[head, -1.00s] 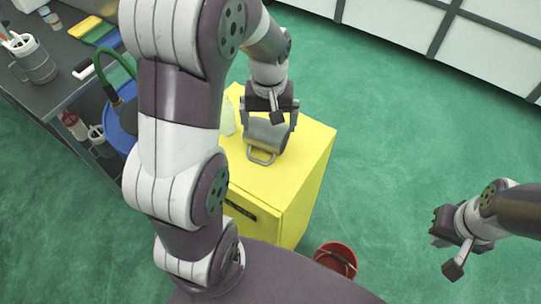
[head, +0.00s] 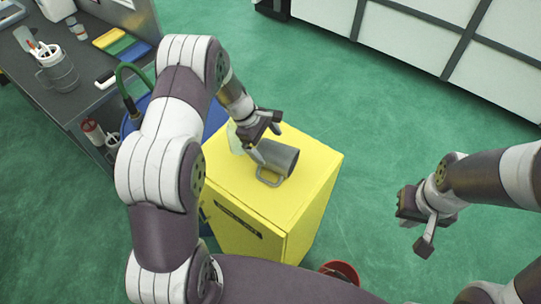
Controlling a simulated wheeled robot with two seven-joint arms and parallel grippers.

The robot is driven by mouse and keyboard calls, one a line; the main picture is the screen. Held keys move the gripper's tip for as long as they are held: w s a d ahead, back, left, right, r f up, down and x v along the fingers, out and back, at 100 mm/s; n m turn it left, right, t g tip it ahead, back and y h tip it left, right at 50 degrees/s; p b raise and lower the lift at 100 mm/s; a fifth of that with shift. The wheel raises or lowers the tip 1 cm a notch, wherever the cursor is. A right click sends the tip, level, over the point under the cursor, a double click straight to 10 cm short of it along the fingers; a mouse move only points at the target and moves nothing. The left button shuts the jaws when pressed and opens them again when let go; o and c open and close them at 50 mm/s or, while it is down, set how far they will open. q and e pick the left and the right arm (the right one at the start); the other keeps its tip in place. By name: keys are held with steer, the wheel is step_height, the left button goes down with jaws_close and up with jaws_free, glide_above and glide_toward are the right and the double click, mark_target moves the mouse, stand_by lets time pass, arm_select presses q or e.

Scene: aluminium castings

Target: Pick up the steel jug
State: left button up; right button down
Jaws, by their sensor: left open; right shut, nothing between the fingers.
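The grey steel jug (head: 282,158) is on top of the yellow cabinet (head: 315,170) and appears to lie on its side, its loop handle toward the near side. My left gripper (head: 265,136) is open at the jug's upper left. One finger overlaps the jug's left end in the picture; whether it touches is unclear. The jug is not between the fingers. My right gripper (head: 417,218) is shut and empty, out over the floor at the right, well away from the jug.
A pale translucent object (head: 234,138) stands on the cabinet beside my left gripper. A dark workbench (head: 85,100) with a mug (head: 58,72) of tools is at the left. A red bucket (head: 342,270) stands on the floor by the cabinet. Green floor is clear at the right.

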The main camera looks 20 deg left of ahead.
mark_target(268, 148)
arm_select(q)
steer(key=p+x, duration=0.3)
steer(key=shift+a+f, duration=0.1)
steer(key=shift+f, duration=0.25)
steer(key=shift+x, duration=1.2)
steer(key=shift+s+f, duration=0.1)
steer(key=shift+f, duration=0.05)
steer(key=c, duration=0.9)
steer(key=shift+o, duration=0.2)
